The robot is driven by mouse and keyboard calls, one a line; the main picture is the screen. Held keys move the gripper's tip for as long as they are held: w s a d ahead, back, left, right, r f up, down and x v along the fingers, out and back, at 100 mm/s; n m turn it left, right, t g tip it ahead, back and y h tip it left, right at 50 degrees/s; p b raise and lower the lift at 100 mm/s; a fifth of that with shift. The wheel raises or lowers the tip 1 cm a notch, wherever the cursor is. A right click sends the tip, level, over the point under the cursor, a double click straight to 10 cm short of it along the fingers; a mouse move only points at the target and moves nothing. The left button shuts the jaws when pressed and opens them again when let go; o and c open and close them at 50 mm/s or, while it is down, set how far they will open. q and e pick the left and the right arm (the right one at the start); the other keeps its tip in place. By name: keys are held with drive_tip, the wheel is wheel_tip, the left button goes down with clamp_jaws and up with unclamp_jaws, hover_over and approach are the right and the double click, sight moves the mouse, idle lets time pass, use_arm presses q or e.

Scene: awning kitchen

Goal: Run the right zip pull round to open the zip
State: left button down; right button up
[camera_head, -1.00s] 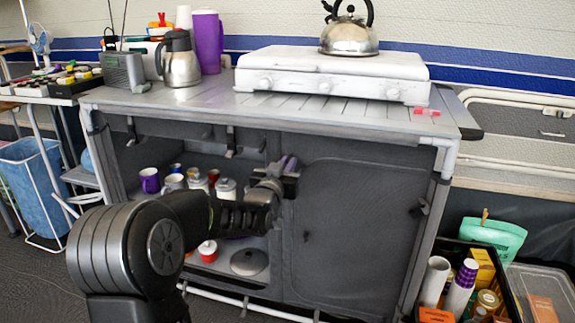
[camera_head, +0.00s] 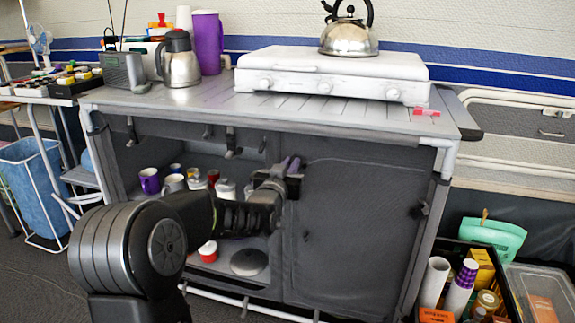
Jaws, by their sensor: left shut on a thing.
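The kitchen unit (camera_head: 260,122) has a dark fabric door (camera_head: 360,225) on its right half. The door hangs flat over its opening and looks closed. My left gripper (camera_head: 293,178) reaches in from the left and is at the upper left edge of this door. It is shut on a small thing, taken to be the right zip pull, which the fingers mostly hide. A bit of purple shows at the fingertips. The zip line is too fine to follow clearly. My right gripper is not in view.
The open left half holds mugs (camera_head: 149,181), a red-and-white pot (camera_head: 208,251) and a dark round lid (camera_head: 249,262), close to my arm. A stove (camera_head: 330,75) with a kettle (camera_head: 349,35) stands on top. A filled crate (camera_head: 455,250) stands at right.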

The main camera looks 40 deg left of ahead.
use_arm(q)
drive_tip(key=w+d+p, duration=0.2)
drive_tip(key=w+d, duration=0.1)
drive_tip(key=d, duration=0.7)
drive_tip(key=w+d+p, duration=0.3)
drive_tip(key=w+d, duration=0.1)
drive_tip(key=d, duration=0.6)
drive_tip(key=w+d+p, duration=0.3)
drive_tip(key=d, duration=0.7)
drive_tip(key=shift+w+d, duration=0.1)
drive_tip(key=shift+w, duration=0.1)
drive_tip(key=shift+d+r, duration=0.1)
drive_tip(key=c, duration=1.7)
unclamp_jaws()
drive_tip(key=shift+w, duration=0.1)
drive_tip(key=shift+o, duration=1)
drive_tip(key=p+v, duration=0.1)
drive_tip(key=v, duration=0.6)
drive_tip(key=shift+s+d+p, duration=0.15)
drive_tip(key=shift+s+p, duration=0.2)
drive_tip(key=shift+s, duration=0.05)
